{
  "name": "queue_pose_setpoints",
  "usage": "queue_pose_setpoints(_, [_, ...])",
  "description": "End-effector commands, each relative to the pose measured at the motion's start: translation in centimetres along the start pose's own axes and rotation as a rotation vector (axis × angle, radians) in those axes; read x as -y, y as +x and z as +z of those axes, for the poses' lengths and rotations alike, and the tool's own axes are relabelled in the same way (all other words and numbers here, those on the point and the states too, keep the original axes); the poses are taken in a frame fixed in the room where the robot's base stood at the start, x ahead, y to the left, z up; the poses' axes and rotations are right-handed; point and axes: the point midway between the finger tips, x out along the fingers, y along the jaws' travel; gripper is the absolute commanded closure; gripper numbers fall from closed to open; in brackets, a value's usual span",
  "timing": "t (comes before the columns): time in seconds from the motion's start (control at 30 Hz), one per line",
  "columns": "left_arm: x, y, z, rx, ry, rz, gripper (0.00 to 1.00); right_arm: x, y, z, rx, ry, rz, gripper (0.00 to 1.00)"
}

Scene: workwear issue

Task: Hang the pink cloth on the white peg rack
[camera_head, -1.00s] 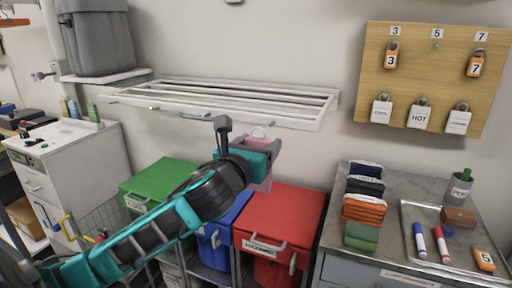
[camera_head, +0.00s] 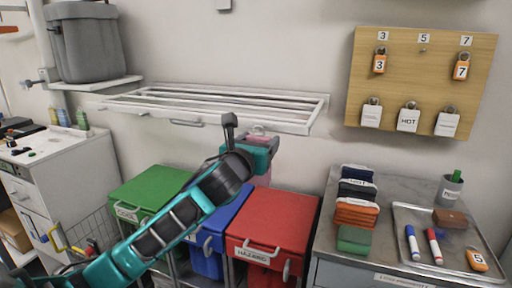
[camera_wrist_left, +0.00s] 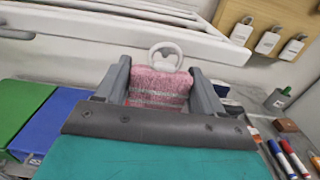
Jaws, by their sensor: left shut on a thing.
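The white peg rack (camera_head: 215,105) is fixed to the wall in the head view, and its slats and front rail also show in the wrist view (camera_wrist_left: 120,32). My left gripper (camera_head: 262,142) is at the rack's right end, just below the front rail in the picture. It is shut on the pink cloth (camera_wrist_left: 158,85), which sits between the two fingers with a white ring (camera_wrist_left: 165,55) at its top. Whether the ring touches the rack I cannot tell. My right gripper is not in view.
Green (camera_head: 150,192), blue (camera_head: 228,222) and red (camera_head: 273,222) bins stand below the rack. A grey counter (camera_head: 325,215) with folded cloths and a tray is to the right. A wooden board (camera_head: 415,85) with tags hangs on the wall. A grey bin (camera_head: 85,45) stands at upper left.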

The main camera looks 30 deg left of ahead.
Motion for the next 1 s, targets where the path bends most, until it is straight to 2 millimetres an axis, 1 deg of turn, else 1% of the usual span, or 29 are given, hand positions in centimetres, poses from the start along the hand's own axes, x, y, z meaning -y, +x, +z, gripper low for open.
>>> queue_pose_setpoints(0.17, [0.0,1.1,-0.1,0.001,-0.002,0.000,0.56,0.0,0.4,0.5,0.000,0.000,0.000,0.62])
queue_pose_setpoints(0.4, [0.0,2.2,-0.4,0.000,0.000,0.000,0.56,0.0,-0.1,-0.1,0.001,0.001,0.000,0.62])
queue_pose_setpoints(0.6, [0.0,2.4,-0.5,0.001,-0.001,0.000,0.56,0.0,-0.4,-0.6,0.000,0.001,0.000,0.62])
queue_pose_setpoints(1.0, [0.0,2.4,-0.6,0.001,-0.001,-0.001,0.56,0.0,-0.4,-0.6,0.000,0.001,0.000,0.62])
